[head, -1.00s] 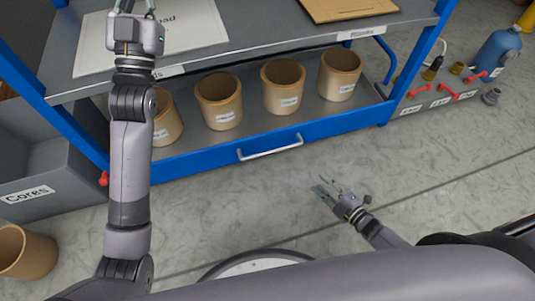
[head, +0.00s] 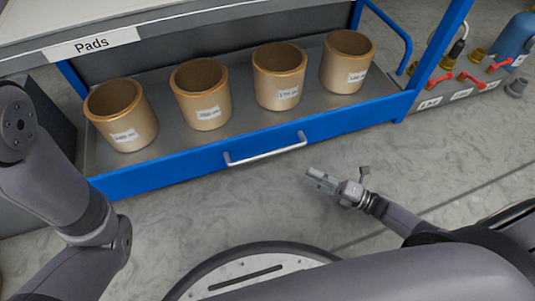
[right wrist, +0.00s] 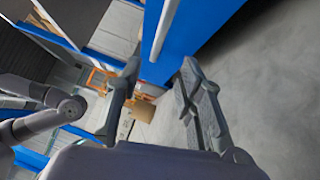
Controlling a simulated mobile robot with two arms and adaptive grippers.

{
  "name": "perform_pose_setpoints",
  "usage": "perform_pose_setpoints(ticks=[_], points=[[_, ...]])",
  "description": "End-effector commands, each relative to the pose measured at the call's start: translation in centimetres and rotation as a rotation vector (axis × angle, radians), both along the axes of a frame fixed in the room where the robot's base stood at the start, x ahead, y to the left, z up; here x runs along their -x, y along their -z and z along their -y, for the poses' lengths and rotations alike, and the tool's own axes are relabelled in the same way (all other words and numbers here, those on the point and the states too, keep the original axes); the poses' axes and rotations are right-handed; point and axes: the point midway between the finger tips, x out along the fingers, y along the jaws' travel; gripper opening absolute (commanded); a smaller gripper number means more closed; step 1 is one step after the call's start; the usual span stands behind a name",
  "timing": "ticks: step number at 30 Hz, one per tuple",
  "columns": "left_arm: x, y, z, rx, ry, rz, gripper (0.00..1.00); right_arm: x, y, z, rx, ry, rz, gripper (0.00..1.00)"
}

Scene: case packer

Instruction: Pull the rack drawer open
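The rack drawer (head: 190,167) has a blue front and a grey tray carrying a row of tan pots. It appears closed under the rack. Its pale bar handle (head: 265,150) is at the middle of the front. My right gripper (head: 312,178) is just right of the handle in the head view, apart from it. In the right wrist view its fingers (right wrist: 160,75) are spread with nothing held. A blue panel and a pale strip show beyond them; I cannot tell if the strip is the handle. My left arm is at the left; its gripper is out of frame.
The tan pots (head: 200,95) stand upright on the tray. A shelf with a "Pads" label (head: 93,44) is above. Red-handled fittings (head: 443,82) and a blue bottle (head: 520,45) are at the far right. The floor before the drawer is clear.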

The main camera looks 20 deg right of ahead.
Motion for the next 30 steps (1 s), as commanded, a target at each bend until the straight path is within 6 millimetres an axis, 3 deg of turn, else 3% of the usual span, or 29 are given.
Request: perform_pose_setpoints(ticks=[18, 30], points=[[-0.1, 3.5, 0.0, 0.0, 0.0, -0.002, 0.0, -8.6, -1.6, -9.5, -0.003, -0.001, 0.001, 0.35], [-0.1, 4.1, 0.0, -0.001, -0.001, -0.003, 0.0, -10.2, -2.1, -11.2, -0.002, 0.001, -0.001, 0.35]])
